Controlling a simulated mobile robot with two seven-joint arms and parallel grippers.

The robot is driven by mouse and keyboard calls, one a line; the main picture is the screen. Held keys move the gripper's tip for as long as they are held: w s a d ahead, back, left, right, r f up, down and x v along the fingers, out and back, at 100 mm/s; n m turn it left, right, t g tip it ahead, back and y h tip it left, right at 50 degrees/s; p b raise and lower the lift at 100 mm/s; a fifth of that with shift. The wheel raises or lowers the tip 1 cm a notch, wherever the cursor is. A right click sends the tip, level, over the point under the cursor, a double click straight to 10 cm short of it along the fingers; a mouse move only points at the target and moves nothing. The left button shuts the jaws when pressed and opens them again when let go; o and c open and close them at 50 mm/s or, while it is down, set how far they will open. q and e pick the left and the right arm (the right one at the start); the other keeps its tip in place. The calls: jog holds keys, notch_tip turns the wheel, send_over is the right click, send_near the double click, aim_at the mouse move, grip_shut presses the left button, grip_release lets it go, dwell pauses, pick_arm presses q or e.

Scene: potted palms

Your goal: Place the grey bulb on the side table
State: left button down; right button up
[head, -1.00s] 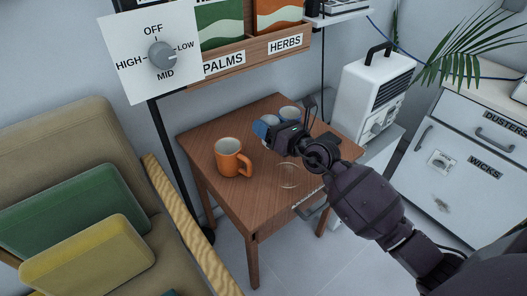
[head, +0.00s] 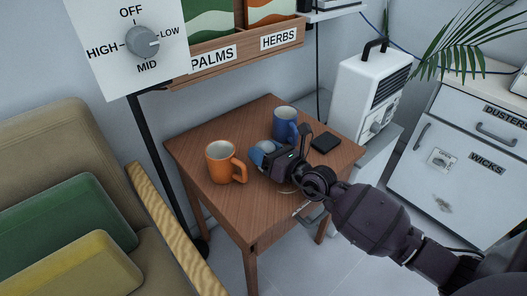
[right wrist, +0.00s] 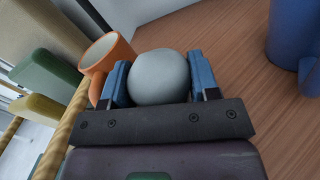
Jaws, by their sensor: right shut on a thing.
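The grey bulb (right wrist: 160,78) sits between the blue fingers of my right gripper (right wrist: 157,84) in the right wrist view. The gripper is shut on it. In the head view my right gripper (head: 264,153) is over the middle of the wooden side table (head: 249,218), between the orange mug and the blue mug. The bulb (head: 266,147) shows there only in part, behind the fingers. It is close to the tabletop; I cannot tell whether it touches. My left gripper is not in view.
An orange mug (head: 220,163) stands left of the gripper, a blue mug (head: 285,122) behind it. A flat black item (head: 326,142) lies at the table's right. The front of the tabletop is clear. An armchair (head: 70,150) is at left, a white heater (head: 372,95) behind right.

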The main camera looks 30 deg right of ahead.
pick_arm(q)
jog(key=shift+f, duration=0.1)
pick_arm(e)
jog(key=shift+f, duration=0.15)
jog(key=shift+f, duration=0.1)
jog(key=o, duration=0.9)
jog(key=shift+r, duration=0.2)
jog(key=shift+s, duration=0.15)
pick_arm(q)
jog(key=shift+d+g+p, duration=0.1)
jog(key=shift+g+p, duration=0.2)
jog(key=shift+p, duration=0.3)
pick_arm(e)
jog(key=v, duration=1.1)
jog(key=shift+s+d, duration=0.15)
jog(key=shift+s, duration=0.2)
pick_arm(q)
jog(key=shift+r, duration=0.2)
